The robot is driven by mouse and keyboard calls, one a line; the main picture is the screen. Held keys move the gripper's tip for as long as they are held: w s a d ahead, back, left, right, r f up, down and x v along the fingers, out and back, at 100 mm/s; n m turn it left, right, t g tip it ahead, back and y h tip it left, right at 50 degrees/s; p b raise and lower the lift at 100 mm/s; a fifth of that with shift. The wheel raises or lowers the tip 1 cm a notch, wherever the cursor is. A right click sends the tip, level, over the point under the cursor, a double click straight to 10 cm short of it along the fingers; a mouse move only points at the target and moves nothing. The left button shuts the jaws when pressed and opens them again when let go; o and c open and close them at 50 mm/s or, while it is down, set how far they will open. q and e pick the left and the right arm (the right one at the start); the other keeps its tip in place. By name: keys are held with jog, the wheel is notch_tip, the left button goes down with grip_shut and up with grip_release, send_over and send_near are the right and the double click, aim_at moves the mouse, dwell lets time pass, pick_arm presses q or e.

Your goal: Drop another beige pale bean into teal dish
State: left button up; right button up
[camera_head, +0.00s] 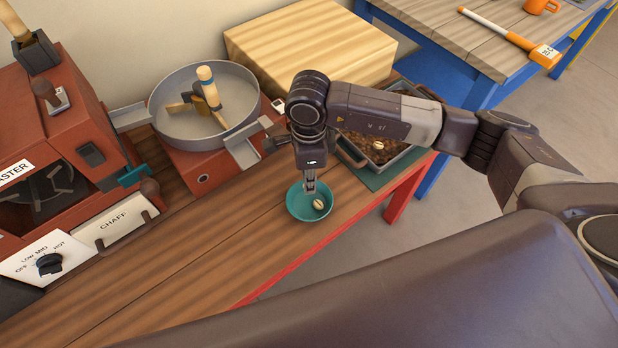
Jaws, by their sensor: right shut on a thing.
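The teal dish (296,211) stands on the wooden bench near its red front edge. One beige pale bean (318,204) shows inside the dish. My right gripper (310,187) points down over the dish. Its narrow fingers are shut on a beige pale bean, which is too small and covered to make out clearly at the tips. Another beige pale bean (377,146) lies on the dark beans in the grey tray (405,161) to the right, partly behind my right arm. My left gripper is not in view.
A red roaster (105,95) with a chaff drawer stands at the left. A round grey cooling pan (190,128) and a wooden block (305,45) stand behind the dish. The bench left of the dish is clear.

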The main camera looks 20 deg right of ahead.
jog(key=shift+f, duration=0.15)
jog(key=o, duration=0.8)
notch_tip(320, 180, up, 12)
dwell(0.4)
dwell(0.6)
